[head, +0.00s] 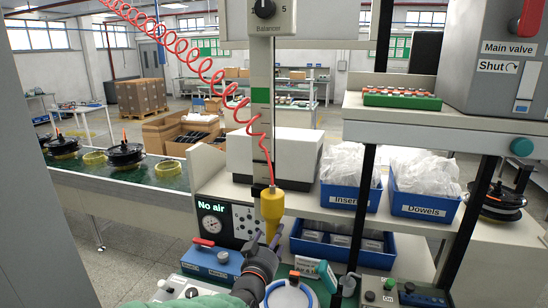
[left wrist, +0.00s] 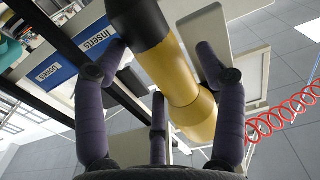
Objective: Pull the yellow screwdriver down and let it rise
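The yellow screwdriver (head: 272,205) hangs upright on a line below the balancer (head: 264,10), with a red coiled hose (head: 205,70) running to it. My left gripper (head: 267,240) is at its lower end. In the left wrist view the screwdriver (left wrist: 172,70) lies between the spread fingers of my left gripper (left wrist: 160,55). The fingers look open around it, with gaps at the sides; any light contact cannot be made out. I do not see my right gripper.
A gauge panel (head: 213,223) reads "No air". The main valve box (head: 500,60) reads "Shut". Blue bins of inserts (head: 345,198) and dowels (head: 425,207) stand on the shelf at right. A blue box (head: 212,262) is left of the gripper. Black posts (head: 470,220) frame the right side.

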